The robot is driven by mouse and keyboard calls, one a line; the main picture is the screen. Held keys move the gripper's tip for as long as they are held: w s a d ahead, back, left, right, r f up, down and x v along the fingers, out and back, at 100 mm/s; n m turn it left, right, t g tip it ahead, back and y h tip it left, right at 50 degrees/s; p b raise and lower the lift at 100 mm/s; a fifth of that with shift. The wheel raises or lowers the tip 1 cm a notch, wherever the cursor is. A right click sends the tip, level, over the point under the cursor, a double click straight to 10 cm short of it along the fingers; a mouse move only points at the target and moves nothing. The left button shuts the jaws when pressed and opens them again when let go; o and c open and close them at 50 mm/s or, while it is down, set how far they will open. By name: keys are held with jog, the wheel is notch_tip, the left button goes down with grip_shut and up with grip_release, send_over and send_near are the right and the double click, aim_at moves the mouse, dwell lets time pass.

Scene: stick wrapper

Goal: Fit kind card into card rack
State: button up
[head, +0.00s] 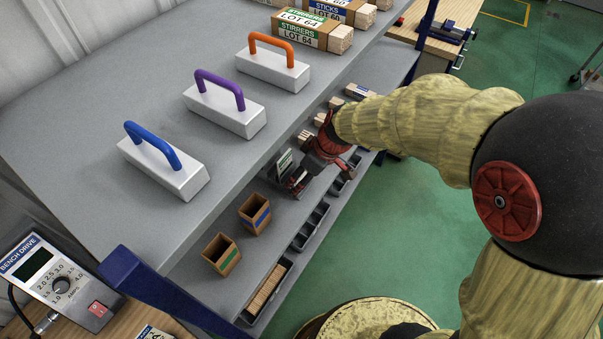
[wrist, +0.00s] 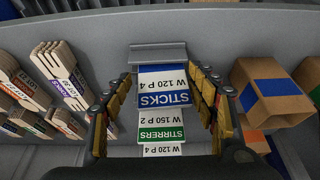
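In the wrist view a blue STICKS card (wrist: 165,99) is between and just beyond my fingertips. A green STIRRERS card (wrist: 161,134) is below it. White strips with printed codes show above and below them. A grey plate (wrist: 158,54) behind the top card may be part of the card rack. My gripper (wrist: 164,76) has its fingers apart, one on each side of the blue card; I see no clear contact. In the head view my gripper (head: 297,183) is low over the lower shelf, beside a small green-and-white card (head: 284,160). The arm partly hides the spot.
Two open cardboard boxes, one blue-banded (head: 255,213) and one green-banded (head: 222,254), stand on the lower shelf. Several stick bundles (wrist: 62,75) lie left in the wrist view. The upper shelf (head: 100,100) overhangs and holds handled blocks (head: 225,108). Dark bins (head: 310,227) line the front edge.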

jog(key=shift+o, duration=0.3)
jog(key=shift+w+r, duration=0.1)
jog(key=shift+r, duration=0.05)
jog(key=shift+r, duration=0.2)
jog(key=p+v, duration=0.3)
jog(key=v, duration=0.9)
jog(key=s+d+r+m+t+h, duration=0.1)
jog(key=s+d+r+m, duration=0.3)
jog(key=s, duration=0.4)
jog(key=s+d+r+m+t+h, duration=0.2)
jog(key=s+d+r+m, duration=0.3)
jog(key=s, duration=0.4)
jog(key=shift+s+d+m+h, duration=0.15)
jog(key=shift+d+m+h, duration=0.15)
jog(key=shift+d+m, duration=0.45)
jog(key=shift+r, duration=0.15)
